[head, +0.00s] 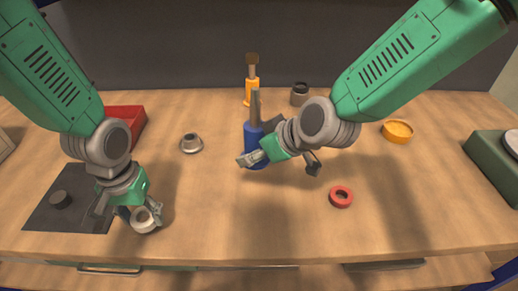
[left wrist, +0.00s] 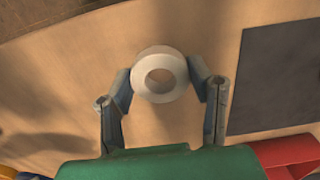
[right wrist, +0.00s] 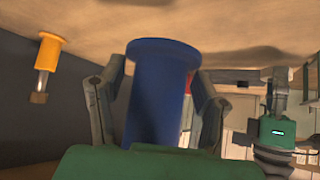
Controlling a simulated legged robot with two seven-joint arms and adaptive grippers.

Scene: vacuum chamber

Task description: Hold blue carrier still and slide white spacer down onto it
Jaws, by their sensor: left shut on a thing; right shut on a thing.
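The blue carrier (head: 254,148) is a blue body with a grey post rising from its top, upright near the middle of the table in the head view. My right gripper (head: 262,157) is shut on its blue body, which also fills the middle of the right wrist view (right wrist: 158,95). The white spacer (head: 144,220) is a ring at the front left. My left gripper (head: 138,212) is shut on it, and the left wrist view shows the ring (left wrist: 160,75) between both fingertips, its hole open. The spacer is well apart from the carrier.
An orange post piece (head: 251,88) and a grey cup (head: 299,94) stand behind the carrier. A grey flanged piece (head: 191,143), a red ring (head: 341,197) and an orange ring (head: 397,131) lie around it. A dark mat (head: 55,215) and red bin (head: 126,122) are left.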

